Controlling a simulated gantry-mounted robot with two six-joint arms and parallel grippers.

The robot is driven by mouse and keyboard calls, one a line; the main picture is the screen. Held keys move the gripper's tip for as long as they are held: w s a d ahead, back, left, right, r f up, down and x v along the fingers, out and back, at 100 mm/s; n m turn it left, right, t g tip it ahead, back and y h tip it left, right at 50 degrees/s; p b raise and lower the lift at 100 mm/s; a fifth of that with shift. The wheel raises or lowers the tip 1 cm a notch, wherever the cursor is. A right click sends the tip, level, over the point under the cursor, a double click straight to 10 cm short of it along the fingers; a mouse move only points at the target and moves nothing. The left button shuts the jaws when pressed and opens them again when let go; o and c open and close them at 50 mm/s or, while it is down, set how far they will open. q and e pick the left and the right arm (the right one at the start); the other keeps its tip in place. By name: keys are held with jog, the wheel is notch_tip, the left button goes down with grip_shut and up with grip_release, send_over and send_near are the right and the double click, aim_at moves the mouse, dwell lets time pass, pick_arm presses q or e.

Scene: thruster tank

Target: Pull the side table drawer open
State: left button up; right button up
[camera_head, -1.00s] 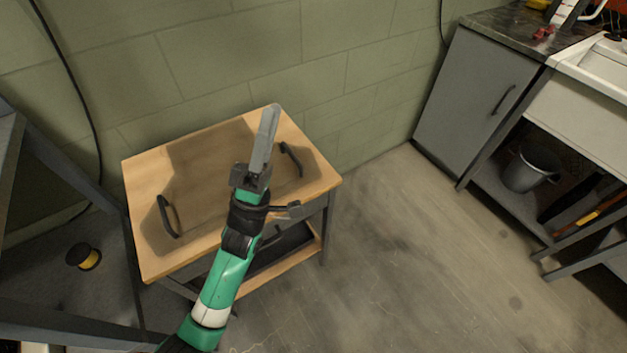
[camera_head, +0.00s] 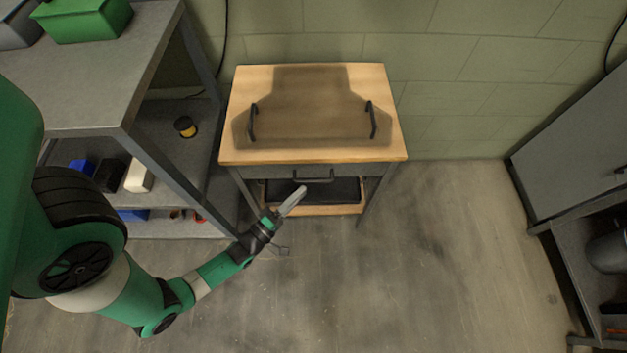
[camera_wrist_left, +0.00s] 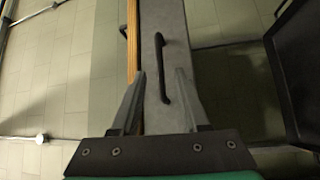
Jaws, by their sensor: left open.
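The side table (camera_head: 315,156) has a wooden top and stands against the wall in the head view. Its grey drawer (camera_head: 350,171) is shut, with a dark bar handle (camera_head: 315,179) on the front. My left gripper (camera_head: 302,191) is in front of the drawer, just below and left of the handle in the picture. In the left wrist view my left gripper (camera_wrist_left: 160,75) is open and empty, facing the grey drawer front (camera_wrist_left: 178,20). The handle (camera_wrist_left: 162,68) shows between and beyond its fingertips, seemingly untouched. My right gripper is not in view.
Two dark handles (camera_head: 252,122) (camera_head: 372,120) stand up from the tabletop. A grey shelf unit (camera_head: 100,85) with boxes stands close on the left. A grey cabinet (camera_head: 580,140) is at the right. The floor (camera_head: 430,260) in front is clear.

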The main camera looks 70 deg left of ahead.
aim_at(314, 180)
pick_arm(q)
jog(key=x, duration=0.6)
jog(key=shift+w+b, duration=0.2)
jog(key=shift+b, duration=0.2)
grip_shut()
dwell(0.9)
